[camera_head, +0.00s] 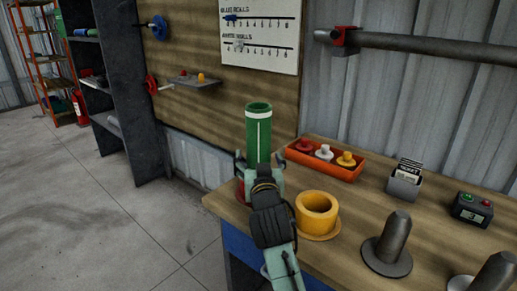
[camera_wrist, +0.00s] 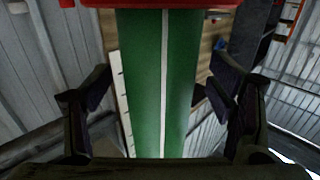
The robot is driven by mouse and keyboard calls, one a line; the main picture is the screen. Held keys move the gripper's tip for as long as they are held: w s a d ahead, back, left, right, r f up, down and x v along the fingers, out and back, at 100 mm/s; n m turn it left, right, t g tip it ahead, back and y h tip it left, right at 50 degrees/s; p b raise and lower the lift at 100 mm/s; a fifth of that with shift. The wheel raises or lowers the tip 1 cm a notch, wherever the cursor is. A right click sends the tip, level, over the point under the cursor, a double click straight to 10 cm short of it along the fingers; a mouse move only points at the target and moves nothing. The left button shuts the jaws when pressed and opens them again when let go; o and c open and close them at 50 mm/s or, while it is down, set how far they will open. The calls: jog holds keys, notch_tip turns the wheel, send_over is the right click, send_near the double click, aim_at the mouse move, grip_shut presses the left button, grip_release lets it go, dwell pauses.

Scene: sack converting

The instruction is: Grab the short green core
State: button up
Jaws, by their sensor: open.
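The green core (camera_head: 258,128) is a hollow tube with a white lengthwise stripe. It stands upright at the left end of the workbench, above a red piece (camera_head: 240,190) that is mostly hidden by my gripper. My gripper (camera_head: 260,162) is open, with one finger on each side of the core's lower part. In the wrist view the core (camera_wrist: 180,85) fills the middle between my open fingers (camera_wrist: 157,92), with gaps on both sides. A red edge (camera_wrist: 150,4) shows at the top of that view. My gripper hides the core's lower end in the head view.
A wide yellow core (camera_head: 317,208) stands close right of my gripper on the wooden workbench (camera_head: 350,255). An orange tray (camera_head: 325,167) with plugs, a card box (camera_head: 404,182), a grey post (camera_head: 393,240) and a button box (camera_head: 472,209) stand farther right. The floor at left is clear.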

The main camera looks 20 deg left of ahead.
jog(key=shift+w+a, duration=0.3)
jog(key=shift+w, duration=0.3)
jog(key=shift+c, duration=0.3)
jog(key=c, duration=1.5)
